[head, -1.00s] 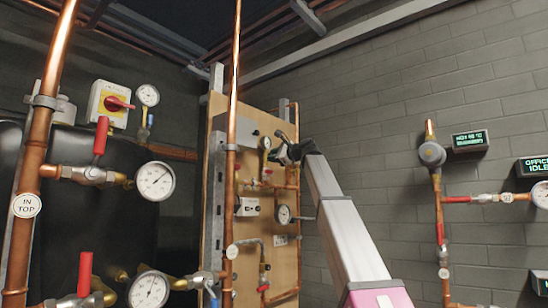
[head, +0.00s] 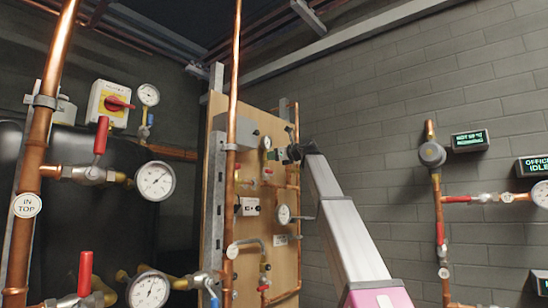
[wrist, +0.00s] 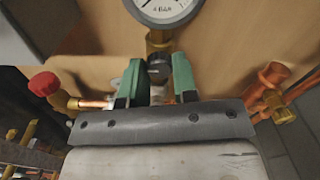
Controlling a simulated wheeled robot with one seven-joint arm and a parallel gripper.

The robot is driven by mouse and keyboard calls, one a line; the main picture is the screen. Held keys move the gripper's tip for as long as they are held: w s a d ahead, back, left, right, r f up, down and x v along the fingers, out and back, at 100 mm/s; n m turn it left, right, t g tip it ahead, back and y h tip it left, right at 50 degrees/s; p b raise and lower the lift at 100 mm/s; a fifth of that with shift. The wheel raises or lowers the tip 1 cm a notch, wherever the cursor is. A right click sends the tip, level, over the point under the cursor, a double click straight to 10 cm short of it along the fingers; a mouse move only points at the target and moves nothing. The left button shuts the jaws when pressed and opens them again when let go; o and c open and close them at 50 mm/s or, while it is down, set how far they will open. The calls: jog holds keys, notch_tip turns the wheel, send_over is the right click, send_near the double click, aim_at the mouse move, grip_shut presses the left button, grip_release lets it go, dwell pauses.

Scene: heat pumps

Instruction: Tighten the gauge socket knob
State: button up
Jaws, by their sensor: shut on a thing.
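The gauge (wrist: 168,8), a white dial with a grey rim, is at the top of the wrist view, cut off by the edge. Below it is a brass stem (wrist: 159,42), and under that the dark grey socket knob (wrist: 158,70). My gripper (wrist: 156,76) has its green fingers on either side of the knob and is shut on it. The knob's lower part is hidden by my gripper body.
The wooden board (head: 275,222) carries copper pipes, a second gauge (head: 284,214) and a grey box (head: 247,131). A vertical copper pipe (head: 233,90) stands in front of it. In the wrist view a red-capped valve (wrist: 43,84) is left and a copper fitting (wrist: 275,103) right.

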jog(key=shift+f+m, duration=0.1)
jog(key=shift+m, duration=0.3)
jog(key=o, duration=0.9)
jog(key=shift+o, duration=0.2)
jog(key=shift+d, duration=0.1)
jog(key=v, duration=1)
jog(key=shift+s+d, duration=0.25)
jog(key=shift+s, duration=0.05)
